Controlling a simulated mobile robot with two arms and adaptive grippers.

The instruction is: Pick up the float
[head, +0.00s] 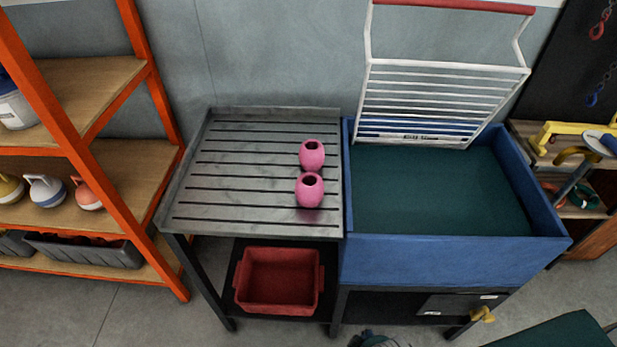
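Two pink floats stand on the grey slatted rack table. The farther float (312,154) is just behind the nearer float (309,190), close to the table's right edge. Each has a dark hole in its top. They look very close together, and I cannot tell whether they touch. The slatted table (235,158) is otherwise bare. Neither of my grippers shows in the head view.
A blue basin (450,257) with a white wire rack (440,85) at its back adjoins the table's right side. A red bin (275,282) sits on the shelf below. Orange shelving (160,95) stands left. A small dark object at the bottom edge is unclear.

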